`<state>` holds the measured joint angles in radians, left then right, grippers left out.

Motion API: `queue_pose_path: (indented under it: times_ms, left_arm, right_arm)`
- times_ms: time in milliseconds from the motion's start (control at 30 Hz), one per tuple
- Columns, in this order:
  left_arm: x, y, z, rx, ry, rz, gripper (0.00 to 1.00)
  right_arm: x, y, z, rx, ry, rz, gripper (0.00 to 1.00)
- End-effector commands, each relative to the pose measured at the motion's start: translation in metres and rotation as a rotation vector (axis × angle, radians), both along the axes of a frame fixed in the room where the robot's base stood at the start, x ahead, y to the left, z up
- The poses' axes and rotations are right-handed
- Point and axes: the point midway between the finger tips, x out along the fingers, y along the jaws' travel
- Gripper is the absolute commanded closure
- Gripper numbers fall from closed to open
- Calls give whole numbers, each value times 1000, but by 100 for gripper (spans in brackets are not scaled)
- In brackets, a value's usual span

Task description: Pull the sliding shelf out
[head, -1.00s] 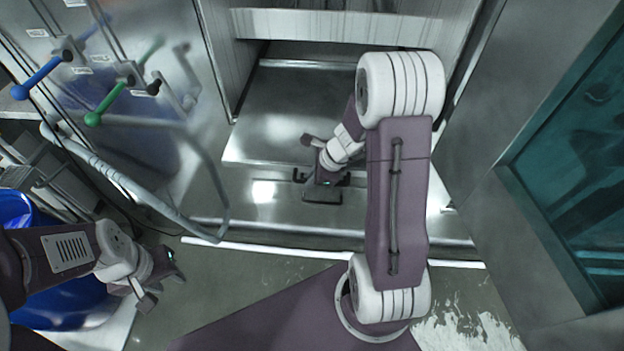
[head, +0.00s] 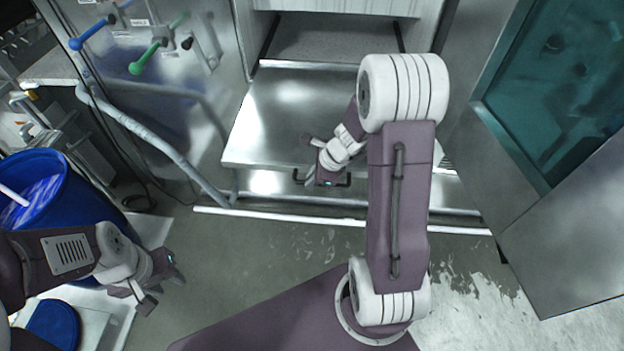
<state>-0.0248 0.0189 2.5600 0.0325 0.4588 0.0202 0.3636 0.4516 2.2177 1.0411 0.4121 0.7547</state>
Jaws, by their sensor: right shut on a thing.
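The sliding shelf (head: 280,110) is a flat metal plate that sticks out of the cabinet opening toward me. A black handle (head: 299,177) is at its front edge. My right gripper (head: 322,181) is at that handle and shut on it; the arm hides part of the shelf's right side. My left gripper (head: 160,283) hangs over the floor at lower left, away from the shelf, with its fingers apart and nothing between them.
A blue barrel (head: 75,205) stands at left. A bent grey rail (head: 150,140) and blue and green valve handles (head: 150,57) are left of the cabinet. A metal-framed panel with teal glass (head: 545,95) stands at right. The floor (head: 260,250) in front is clear.

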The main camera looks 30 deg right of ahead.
Motion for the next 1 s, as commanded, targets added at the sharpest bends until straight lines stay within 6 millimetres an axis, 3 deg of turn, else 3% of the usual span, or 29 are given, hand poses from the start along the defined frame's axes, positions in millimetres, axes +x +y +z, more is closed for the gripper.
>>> queue_pose_path:
  times_ms: [467,500,533,567,867,1000]
  left_arm:
    - [0,0,1,0,0,0,64]
    - [0,0,1,0,0,0,64]
    - [0,0,1,0,0,0,64]
    - [0,0,1,0,0,0,64]
    - [0,0,1,0,0,0,64]
    - [0,0,10,0,0,0,64]
  right_arm:
    - [2,0,3,0,-7,-1,100]
    - [2,0,3,0,-6,-2,76]
    - [2,0,3,0,-6,-2,68]
    - [2,0,3,0,-6,-1,66]
    - [0,-1,3,0,-3,-1,66]
    - [-6,-6,26,-3,-7,-2,66]
